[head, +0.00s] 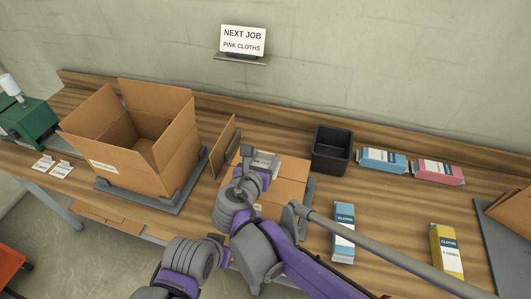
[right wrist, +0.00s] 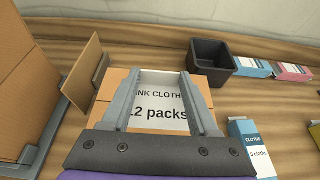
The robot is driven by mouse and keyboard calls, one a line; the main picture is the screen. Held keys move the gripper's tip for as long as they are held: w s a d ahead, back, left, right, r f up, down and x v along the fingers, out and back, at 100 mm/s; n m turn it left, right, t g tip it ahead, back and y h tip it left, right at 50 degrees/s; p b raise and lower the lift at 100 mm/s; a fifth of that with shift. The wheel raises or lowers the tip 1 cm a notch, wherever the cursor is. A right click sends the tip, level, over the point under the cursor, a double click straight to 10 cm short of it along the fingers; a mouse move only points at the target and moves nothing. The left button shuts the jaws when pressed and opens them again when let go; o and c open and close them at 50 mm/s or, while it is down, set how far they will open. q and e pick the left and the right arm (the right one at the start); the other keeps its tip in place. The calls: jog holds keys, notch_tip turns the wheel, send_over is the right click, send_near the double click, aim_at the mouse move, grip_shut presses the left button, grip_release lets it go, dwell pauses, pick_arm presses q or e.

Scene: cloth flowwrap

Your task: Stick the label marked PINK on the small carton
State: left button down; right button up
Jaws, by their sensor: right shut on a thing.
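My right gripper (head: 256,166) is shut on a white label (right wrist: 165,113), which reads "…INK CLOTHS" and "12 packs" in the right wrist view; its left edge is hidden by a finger. In that view the fingers (right wrist: 165,76) reach over the small carton. The small brown carton (head: 291,188) is closed and stands on the bench, partly hidden by my arm. The label also shows at its top (head: 264,159) in the head view. I cannot tell whether the label touches the carton. My left gripper is not in view.
A large open carton (head: 175,150) stands left on a grey plate, beside an upright cardboard panel (head: 224,147). A black bin (head: 331,150) and several cloth packs (head: 440,172) lie right. Two labels (head: 43,163) lie by a green machine (head: 27,118). A sign reads "NEXT JOB PINK CLOTHS" (head: 243,40).

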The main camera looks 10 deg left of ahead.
aim_at(264, 166)
jog(key=shift+s+f, duration=0.15)
jog(key=shift+f, duration=0.3)
notch_tip(264, 166, down, 2)
jog(key=shift+f+b, duration=0.25)
jog(key=shift+b, duration=0.85)
jog(key=shift+f+b, duration=1.6)
jog(key=shift+f, duration=0.65)
jog(key=shift+f, duration=0.3)
jog(key=o, duration=1.4)
jog(key=shift+o, duration=0.2)
jog(key=shift+r, duration=0.1)
jog(key=shift+r+p, duration=2.05)
jog(key=shift+r, duration=0.9)
